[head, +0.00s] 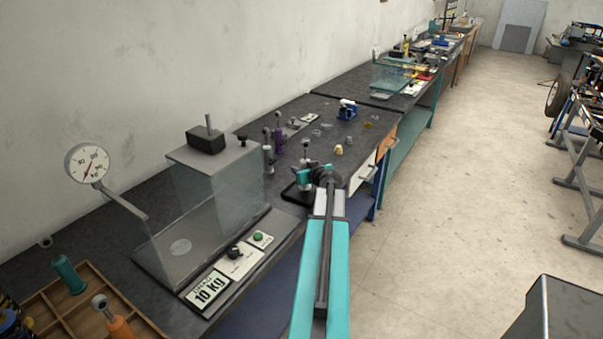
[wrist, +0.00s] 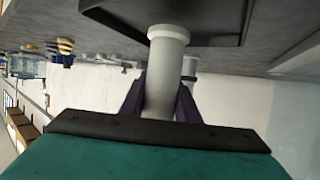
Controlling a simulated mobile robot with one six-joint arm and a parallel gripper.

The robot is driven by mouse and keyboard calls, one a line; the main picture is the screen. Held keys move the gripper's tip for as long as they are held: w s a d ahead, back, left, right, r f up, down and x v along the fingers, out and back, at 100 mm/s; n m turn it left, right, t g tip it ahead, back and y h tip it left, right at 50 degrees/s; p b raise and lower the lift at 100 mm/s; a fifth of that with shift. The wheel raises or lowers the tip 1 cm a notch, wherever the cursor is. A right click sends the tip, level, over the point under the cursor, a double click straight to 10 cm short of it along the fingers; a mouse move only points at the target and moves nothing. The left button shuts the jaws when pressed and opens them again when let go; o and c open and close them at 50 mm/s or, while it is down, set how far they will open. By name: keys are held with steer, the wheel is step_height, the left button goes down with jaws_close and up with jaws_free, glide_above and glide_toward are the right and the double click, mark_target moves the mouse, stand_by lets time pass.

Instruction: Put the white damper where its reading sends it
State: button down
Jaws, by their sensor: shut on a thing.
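The white damper (wrist: 167,65) shows in the wrist view, with a flared pale end toward a black tray-like base (wrist: 205,32). I cannot tell whether that end touches the base. My gripper (wrist: 160,105) is shut on the damper, with a dark finger on each side. In the head view my gripper (head: 309,176) is over the bench beside a small black base (head: 295,194), and my arm hides part of this spot. The round dial gauge (head: 87,163) has a red needle, but its figures are too small to read.
A clear-walled test rig (head: 190,225) with a black block on top stands at the left. A wooden divided tray (head: 60,312) holds a green and an orange damper. Purple and grey dampers (head: 268,152) stand behind. A blue vise (head: 347,110) sits further along the bench.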

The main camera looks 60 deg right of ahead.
steer(key=shift+f, duration=0.85)
steer(key=shift+f, duration=0.15)
steer(key=c, duration=1.3)
jaws_free()
steer(key=shift+c, duration=0.2)
steer(key=shift+s, duration=0.1)
steer(key=shift+v, duration=0.8)
steer(key=shift+b+v, duration=1.45)
steer(key=shift+v, duration=3.75)
